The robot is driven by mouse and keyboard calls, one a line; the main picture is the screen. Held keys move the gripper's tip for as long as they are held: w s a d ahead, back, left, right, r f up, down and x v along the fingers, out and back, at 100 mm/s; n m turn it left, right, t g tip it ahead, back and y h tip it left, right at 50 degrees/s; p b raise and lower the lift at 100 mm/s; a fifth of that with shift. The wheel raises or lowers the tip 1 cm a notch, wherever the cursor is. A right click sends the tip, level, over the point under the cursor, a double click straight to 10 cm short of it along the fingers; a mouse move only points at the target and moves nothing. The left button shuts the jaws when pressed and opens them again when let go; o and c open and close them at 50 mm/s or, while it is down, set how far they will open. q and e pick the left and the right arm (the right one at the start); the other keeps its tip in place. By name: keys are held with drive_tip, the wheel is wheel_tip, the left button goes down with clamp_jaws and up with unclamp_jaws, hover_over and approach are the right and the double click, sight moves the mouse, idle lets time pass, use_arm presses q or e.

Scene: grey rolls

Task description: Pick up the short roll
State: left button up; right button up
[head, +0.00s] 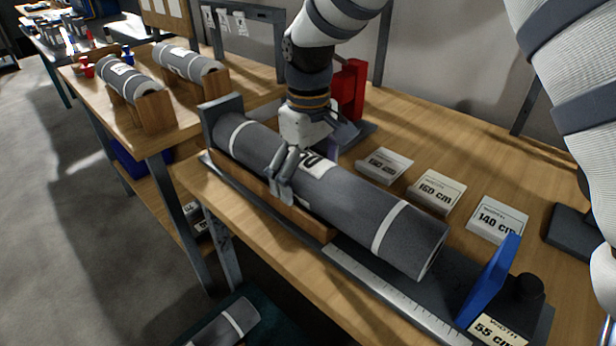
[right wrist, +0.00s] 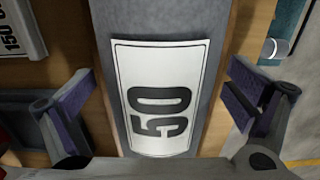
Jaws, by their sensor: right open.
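A grey roll (head: 345,198) with white bands and a white label lies in a wooden cradle (head: 300,218) on the near table. In the right wrist view its label (right wrist: 160,97) reads 50. My right gripper (head: 296,170) is above this roll, pointing down, with its fingers open on either side of it. In the right wrist view the open fingers (right wrist: 160,105) straddle the roll with a gap at each side. Two other grey rolls (head: 128,80) (head: 184,62) rest in wooden cradles on the farther table. My left gripper is not in view.
A ruler (head: 390,292) and a blue upright plate (head: 489,280) stand by the roll's right end, with a 55 cm sign (head: 498,328). Several width cards (head: 435,190) lie behind. A red block (head: 350,90) stands beyond the gripper. Another roll (head: 222,325) lies low at the bottom.

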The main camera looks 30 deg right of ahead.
drive_tip(key=shift+r, duration=0.15)
drive_tip(key=c, duration=1.8)
